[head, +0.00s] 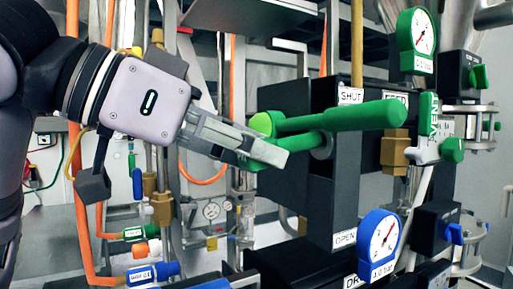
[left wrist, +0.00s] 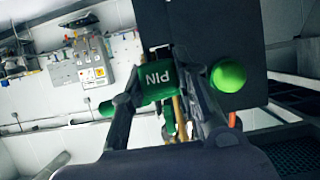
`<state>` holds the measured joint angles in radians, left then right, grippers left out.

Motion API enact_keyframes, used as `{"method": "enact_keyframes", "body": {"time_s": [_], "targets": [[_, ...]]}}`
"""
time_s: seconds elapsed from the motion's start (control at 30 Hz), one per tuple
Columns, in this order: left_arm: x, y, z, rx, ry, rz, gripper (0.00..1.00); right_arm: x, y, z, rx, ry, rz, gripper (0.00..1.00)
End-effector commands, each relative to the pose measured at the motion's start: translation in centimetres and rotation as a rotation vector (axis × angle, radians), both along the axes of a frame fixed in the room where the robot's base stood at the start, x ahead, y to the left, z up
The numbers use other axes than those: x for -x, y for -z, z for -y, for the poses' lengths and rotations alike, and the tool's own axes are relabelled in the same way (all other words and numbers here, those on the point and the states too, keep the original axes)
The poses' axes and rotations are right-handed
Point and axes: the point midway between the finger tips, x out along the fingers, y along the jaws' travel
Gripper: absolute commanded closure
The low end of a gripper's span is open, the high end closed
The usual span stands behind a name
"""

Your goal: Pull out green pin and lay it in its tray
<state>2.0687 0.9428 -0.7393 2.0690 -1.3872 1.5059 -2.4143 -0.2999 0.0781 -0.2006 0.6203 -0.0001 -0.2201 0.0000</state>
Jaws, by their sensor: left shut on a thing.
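The green pin (head: 262,124) shows in the head view at the left side of the dark valve block. In the left wrist view its green grip (left wrist: 157,79), marked PIN, lies between my fingers. My left gripper (head: 262,146) is shut on this grip; it also shows in the left wrist view (left wrist: 165,95). The pin's inner end is hidden, so I cannot tell how deep it sits in the block. I cannot make out the pin's tray in either view. My right gripper is out of view.
A thick green lever (head: 368,115) sticks out close to the pin; its round end (left wrist: 228,76) is right of my fingers. The dark block (head: 344,190) bears SHUT and OPEN labels. A green gauge (head: 417,42), a blue gauge (head: 379,237) and orange hoses (head: 80,215) surround it.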

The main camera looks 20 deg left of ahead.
Motion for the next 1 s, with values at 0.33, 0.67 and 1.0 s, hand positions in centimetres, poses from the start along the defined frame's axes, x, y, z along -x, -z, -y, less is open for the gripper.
{"method": "enact_keyframes", "body": {"time_s": [0.33,0.67,1.0], "targets": [[0.7,0.0,-0.5,0.0,0.0,0.0,1.0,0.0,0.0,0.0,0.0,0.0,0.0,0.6],[1.4,0.0,-1.1,0.001,0.0,0.001,1.0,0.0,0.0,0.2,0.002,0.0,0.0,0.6],[2.0,0.0,-1.6,0.0,0.0,0.0,1.0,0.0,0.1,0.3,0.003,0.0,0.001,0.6]]}}
